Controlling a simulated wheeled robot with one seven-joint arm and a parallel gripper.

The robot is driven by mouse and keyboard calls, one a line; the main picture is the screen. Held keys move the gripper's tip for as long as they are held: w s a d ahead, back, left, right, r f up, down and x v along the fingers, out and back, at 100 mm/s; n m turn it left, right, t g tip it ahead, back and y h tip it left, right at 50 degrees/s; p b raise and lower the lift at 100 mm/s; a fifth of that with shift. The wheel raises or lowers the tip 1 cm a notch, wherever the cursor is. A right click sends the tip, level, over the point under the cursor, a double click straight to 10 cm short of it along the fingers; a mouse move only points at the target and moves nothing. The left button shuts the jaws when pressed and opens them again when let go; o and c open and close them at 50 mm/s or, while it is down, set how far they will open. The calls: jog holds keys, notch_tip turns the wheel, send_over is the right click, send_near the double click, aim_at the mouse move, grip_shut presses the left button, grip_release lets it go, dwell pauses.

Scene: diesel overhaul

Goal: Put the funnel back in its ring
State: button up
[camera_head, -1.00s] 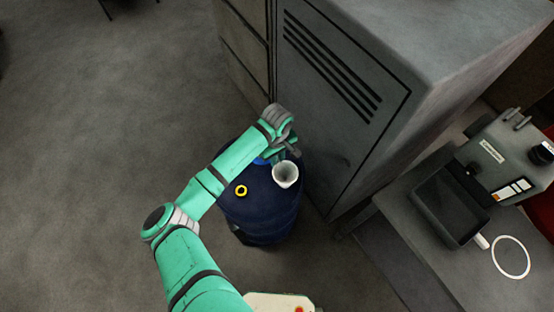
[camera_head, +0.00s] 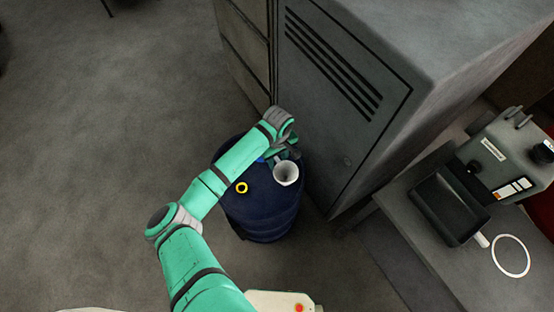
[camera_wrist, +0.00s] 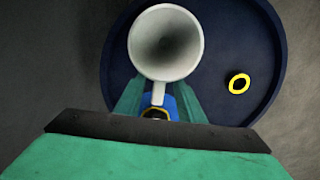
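The pale funnel (camera_head: 286,173) is upright, mouth up, over the right side of the lid of the dark blue drum (camera_head: 262,216). In the wrist view the funnel (camera_wrist: 166,42) has a narrow tab pointing toward my gripper (camera_wrist: 157,92). My fingers stand apart on either side of this tab, with gaps beside it. Their tips run under the funnel's mouth and are hidden, as is the funnel's spout. A white ring (camera_head: 511,236) sits over the bench at the right, joined to a short pale stub by the grey machine.
The drum lid bears a yellow-rimmed cap (camera_head: 241,188) and a blue piece (camera_wrist: 162,104) below the funnel's tab. A grey cabinet (camera_head: 335,110) stands close behind the drum. The bench (camera_head: 440,262) holds a grey machine (camera_head: 506,160) with a dark tray. Open floor lies left.

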notch_tip(320, 180, up, 11)
dwell(0.5)
